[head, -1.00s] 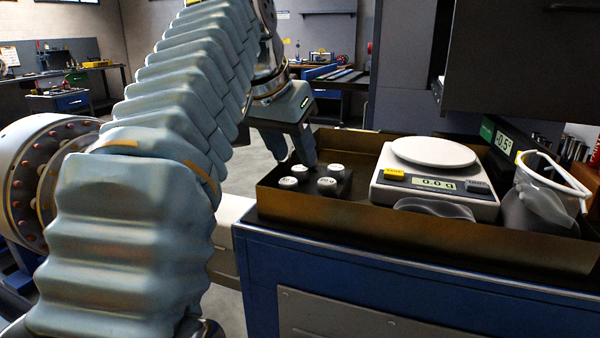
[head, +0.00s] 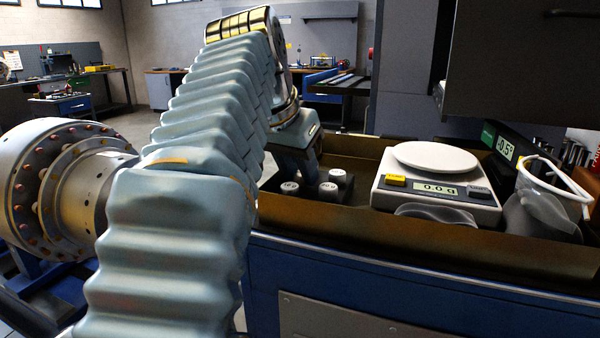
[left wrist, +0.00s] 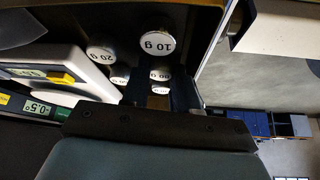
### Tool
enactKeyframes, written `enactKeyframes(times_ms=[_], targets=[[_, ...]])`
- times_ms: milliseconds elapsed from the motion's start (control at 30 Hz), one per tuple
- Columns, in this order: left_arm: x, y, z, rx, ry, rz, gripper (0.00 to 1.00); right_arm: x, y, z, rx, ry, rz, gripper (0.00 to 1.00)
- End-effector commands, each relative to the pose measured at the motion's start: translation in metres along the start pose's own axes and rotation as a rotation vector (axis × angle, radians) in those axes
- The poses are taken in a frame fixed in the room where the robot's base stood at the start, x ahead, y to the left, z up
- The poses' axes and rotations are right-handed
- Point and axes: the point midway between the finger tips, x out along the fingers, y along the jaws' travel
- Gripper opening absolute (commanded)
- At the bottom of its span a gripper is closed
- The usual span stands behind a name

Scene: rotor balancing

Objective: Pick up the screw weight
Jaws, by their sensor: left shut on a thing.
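My left gripper (head: 297,168) points down into the brown tray, among small dark cylindrical screw weights with white labelled tops. It is shut on one screw weight, mostly hidden by the fingers in the head view. In the left wrist view a white-topped weight (left wrist: 160,90) shows between the fingers. Three other weights show in the head view: one front left (head: 290,187), one front right (head: 328,190) and one behind (head: 338,177). In the left wrist view one top (left wrist: 158,42) reads 10 g and another (left wrist: 101,54) reads 20 g. I cannot tell whether the held weight is lifted. My right gripper is not in view.
The tray (head: 420,237) has raised walls and sits on a blue cabinet (head: 400,285). A white scale (head: 436,185) stands right of the weights, its pan empty. A clear bag or container (head: 540,215) and a green-black display (head: 498,142) lie further right.

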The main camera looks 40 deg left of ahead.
Motion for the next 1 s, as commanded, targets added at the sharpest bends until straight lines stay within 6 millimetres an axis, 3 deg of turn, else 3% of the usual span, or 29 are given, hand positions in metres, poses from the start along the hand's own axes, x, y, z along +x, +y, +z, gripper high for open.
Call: enactKeyframes(times_ms=[267, 633, 1000], targets=[[-0.018, 0.0, -0.011, 0.002, 0.003, 0.001, 0.0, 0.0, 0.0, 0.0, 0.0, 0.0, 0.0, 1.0], [-0.067, -0.002, -0.039, -0.001, 0.006, 0.001, 0.0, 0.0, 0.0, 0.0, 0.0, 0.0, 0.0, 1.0], [-0.086, 0.0, -0.049, -0.001, 0.0, -0.001, 0.0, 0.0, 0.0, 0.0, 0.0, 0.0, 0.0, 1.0]])
